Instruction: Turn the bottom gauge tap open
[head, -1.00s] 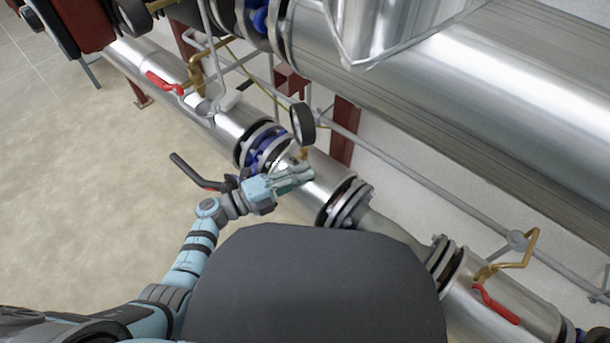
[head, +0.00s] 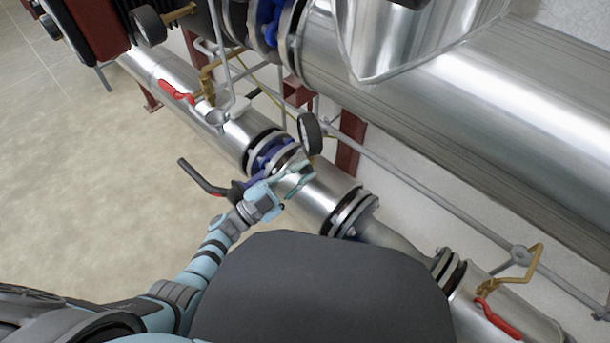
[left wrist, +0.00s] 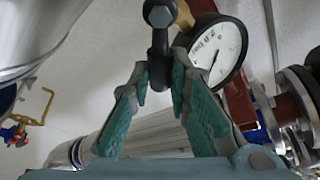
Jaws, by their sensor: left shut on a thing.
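The bottom pressure gauge (head: 310,133) has a dark rim and stands above the lower silver pipe. In the left wrist view its white dial (left wrist: 217,52) faces me, right of the tap. The gauge tap (left wrist: 158,48) shows there as a dark lever hanging from a hex-headed bolt, beside a brass fitting (left wrist: 185,18). My left gripper (head: 300,180) is just below the gauge at the pipe. In the left wrist view, its teal-padded fingers (left wrist: 161,77) lie either side of the lever's lower end, shut on it. The tap is hard to make out in the head view.
A blue-centred flange (head: 268,150) and a valve with a long dark-and-red handle (head: 203,178) are close to my left gripper. Red-handled valves sit farther left (head: 177,91) and at lower right (head: 498,320). Large silver pipes fill the upper right. The floor at left is clear.

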